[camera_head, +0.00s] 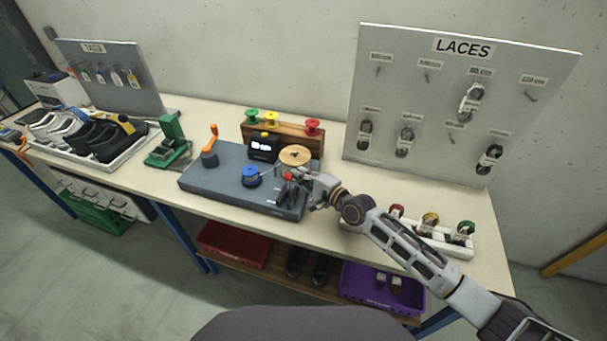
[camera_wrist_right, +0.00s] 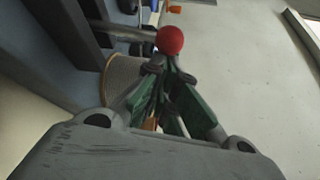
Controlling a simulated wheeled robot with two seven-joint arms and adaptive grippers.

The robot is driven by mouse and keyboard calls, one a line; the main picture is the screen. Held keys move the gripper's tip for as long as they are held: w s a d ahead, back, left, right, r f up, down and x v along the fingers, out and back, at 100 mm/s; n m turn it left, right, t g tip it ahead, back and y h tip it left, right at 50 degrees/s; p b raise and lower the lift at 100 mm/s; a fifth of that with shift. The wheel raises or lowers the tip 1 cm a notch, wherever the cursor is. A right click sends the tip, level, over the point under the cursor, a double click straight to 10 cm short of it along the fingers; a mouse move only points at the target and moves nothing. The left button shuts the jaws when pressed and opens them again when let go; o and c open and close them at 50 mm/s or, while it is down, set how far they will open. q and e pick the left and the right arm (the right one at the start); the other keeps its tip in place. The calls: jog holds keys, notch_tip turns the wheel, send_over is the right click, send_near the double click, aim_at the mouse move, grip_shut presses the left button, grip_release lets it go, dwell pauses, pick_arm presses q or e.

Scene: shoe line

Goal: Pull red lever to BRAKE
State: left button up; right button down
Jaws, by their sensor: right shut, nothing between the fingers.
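The red lever's round knob (camera_head: 288,175) shows at the right end of the grey machine base (camera_head: 215,179), just left of my right gripper. In the right wrist view the red ball knob (camera_wrist_right: 170,40) sits just beyond the fingertips. My right gripper (camera_head: 308,190) is shut with nothing between its fingers. Its dark green finger pads meet below the knob in the right wrist view (camera_wrist_right: 165,72). Whether a finger touches the knob or its stem I cannot tell. The BRAKE marking is not readable. My left gripper is not in view.
The machine carries a blue knob (camera_head: 251,177), a tan disc (camera_head: 295,155), an orange crank (camera_head: 211,140) and a small display (camera_head: 263,147). A rack with spools (camera_head: 284,135) stands behind. A white tray with coloured spools (camera_head: 447,243) lies right, below the LACES board (camera_head: 420,75).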

aim_at(286, 178)
jog(key=shift+s+a+r+n+t+y+b, duration=0.1)
jog(key=shift+s+a+n+t+y+b, duration=0.15)
jog(key=shift+s+n+b, duration=0.25)
jog(key=shift+s+a+n+t+y+b, duration=0.1)
jog(key=shift+s+n+t+y+b, duration=0.05)
jog(key=shift+s+n+t+b, duration=0.35)
jog(key=shift+s+a+n+b, duration=0.1)
jog(key=shift+s+n+b, duration=0.2)
jog(key=shift+n+b, duration=0.3)
jog(key=s+n+b, duration=0.1)
jog(key=s+n+y+b, duration=0.1)
jog(key=b, duration=0.1)
jog(key=shift+a+r+n+t+y, duration=0.1)
jog(key=shift+a+n+t+y, duration=0.2)
jog(key=shift+a+n, duration=0.1)
jog(key=shift+s+n+b, duration=0.25)
jog(key=shift+n+b, duration=0.05)
jog(key=shift+b, duration=0.25)
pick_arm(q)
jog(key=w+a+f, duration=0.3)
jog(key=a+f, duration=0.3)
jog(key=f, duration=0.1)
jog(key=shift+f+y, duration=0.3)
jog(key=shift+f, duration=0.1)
pick_arm(e)
jog(key=shift+s, duration=0.15)
